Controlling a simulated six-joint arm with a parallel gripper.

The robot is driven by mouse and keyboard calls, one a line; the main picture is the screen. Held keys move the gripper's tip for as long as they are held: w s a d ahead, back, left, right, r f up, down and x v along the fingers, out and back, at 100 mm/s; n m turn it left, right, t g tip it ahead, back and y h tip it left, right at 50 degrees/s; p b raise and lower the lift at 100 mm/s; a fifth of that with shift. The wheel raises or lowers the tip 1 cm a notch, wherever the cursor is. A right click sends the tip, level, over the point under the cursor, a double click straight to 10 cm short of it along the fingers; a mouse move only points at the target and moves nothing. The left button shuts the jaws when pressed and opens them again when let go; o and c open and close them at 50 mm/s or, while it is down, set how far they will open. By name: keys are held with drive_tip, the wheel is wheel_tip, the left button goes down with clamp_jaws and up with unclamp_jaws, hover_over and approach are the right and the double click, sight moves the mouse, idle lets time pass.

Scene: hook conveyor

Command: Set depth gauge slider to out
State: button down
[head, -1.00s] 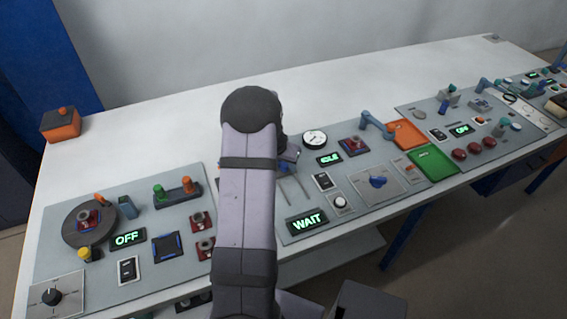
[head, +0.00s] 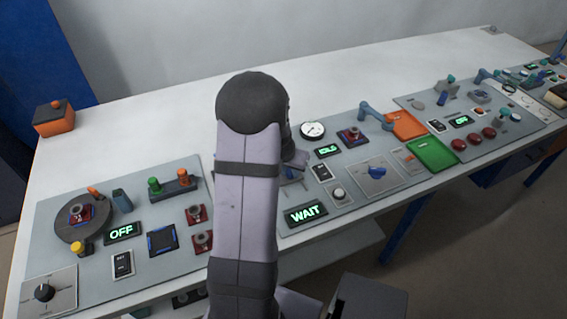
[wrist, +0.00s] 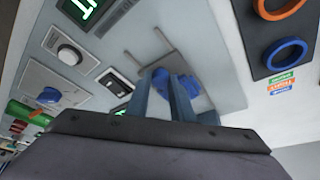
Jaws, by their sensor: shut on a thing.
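In the wrist view my gripper (wrist: 172,88) is shut on the blue knob (wrist: 162,76) of the depth gauge slider. The slider's grey block (wrist: 180,64) sits at the near end of two thin parallel rails (wrist: 132,58) on the grey panel. The fingers hide part of the knob. In the head view my arm covers most of the slider. Only part of the gripper's wrist (head: 298,158) shows beside the arm.
A lit WAIT display (head: 306,213), an IDLE display (head: 328,150), a round dial gauge (head: 312,130) and a blue rotary knob (head: 376,171) lie right of the arm.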

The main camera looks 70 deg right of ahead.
drive_tip(key=s+a, duration=0.5)
drive_tip(key=shift+b, duration=0.4)
drive_tip(key=c, duration=1.5)
unclamp_jaws()
drive_tip(key=shift+c, duration=0.2)
drive_tip(key=shift+r, duration=0.1)
drive_tip(key=v, duration=0.7)
drive_tip(key=shift+p, duration=0.35)
drive_tip(key=shift+a, duration=0.15)
